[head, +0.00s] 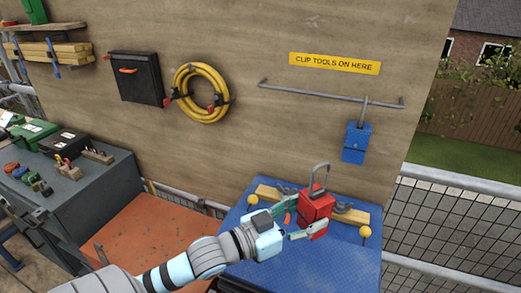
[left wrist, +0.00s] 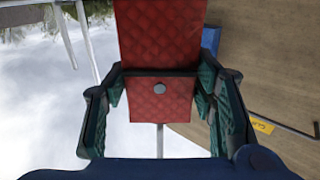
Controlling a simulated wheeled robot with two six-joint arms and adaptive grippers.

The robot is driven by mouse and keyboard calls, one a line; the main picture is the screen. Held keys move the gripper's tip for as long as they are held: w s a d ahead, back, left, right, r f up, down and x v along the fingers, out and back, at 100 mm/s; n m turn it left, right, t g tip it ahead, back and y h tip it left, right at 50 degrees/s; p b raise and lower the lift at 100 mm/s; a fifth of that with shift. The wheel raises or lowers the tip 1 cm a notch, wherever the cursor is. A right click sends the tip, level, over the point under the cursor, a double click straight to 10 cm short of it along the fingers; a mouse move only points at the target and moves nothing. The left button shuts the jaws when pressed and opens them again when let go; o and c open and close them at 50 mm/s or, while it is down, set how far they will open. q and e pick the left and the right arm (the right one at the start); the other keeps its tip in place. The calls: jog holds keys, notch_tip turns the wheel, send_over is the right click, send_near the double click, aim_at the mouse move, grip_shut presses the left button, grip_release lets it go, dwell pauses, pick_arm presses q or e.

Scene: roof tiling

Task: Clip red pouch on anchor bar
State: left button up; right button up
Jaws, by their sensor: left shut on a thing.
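My left gripper (head: 290,222) is shut on the red pouch (head: 317,206) and holds it upright over the blue table. A grey clip (head: 320,176) stands up from the pouch's top. In the left wrist view, the quilted red pouch (left wrist: 160,100) sits between the green fingers of my gripper (left wrist: 160,84). The grey anchor bar (head: 330,96) runs along the wooden wall, above and behind the pouch and apart from it. Part of the bar shows in the left wrist view (left wrist: 285,124). My right gripper is out of view.
A blue pouch (head: 356,142) hangs by its clip near the bar's right end. A yellow sign (head: 334,63) is above the bar. The blue table (head: 330,262) carries a wooden rack (head: 268,194) with yellow balls. The bar's left and middle stretches are clear.

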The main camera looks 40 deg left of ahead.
pick_arm(q)
jog(key=w+a+r+n+y+b, duration=0.2)
jog(key=w+a+r+n+y, duration=0.15)
jog(key=a+y, duration=0.4)
jog(key=w+a+r+n+y+b, duration=0.2)
jog(key=a+r+n+y, duration=0.25)
jog(key=a, duration=0.55)
jog(key=x, duration=0.7)
jog(key=shift+w+a, duration=0.15)
jog(key=shift+w, duration=0.25)
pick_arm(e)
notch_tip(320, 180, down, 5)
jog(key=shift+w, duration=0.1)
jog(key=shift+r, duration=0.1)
pick_arm(q)
jog(key=shift+s+r+p, duration=0.2)
jog(key=shift+s+p, duration=0.1)
jog(key=shift+p, duration=0.1)
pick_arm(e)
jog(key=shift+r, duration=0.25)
pick_arm(q)
jog(key=shift+w, duration=0.1)
jog(key=shift+w+a+f, duration=0.1)
jog(key=shift+w+a, duration=0.05)
jog(key=shift+w, duration=0.55)
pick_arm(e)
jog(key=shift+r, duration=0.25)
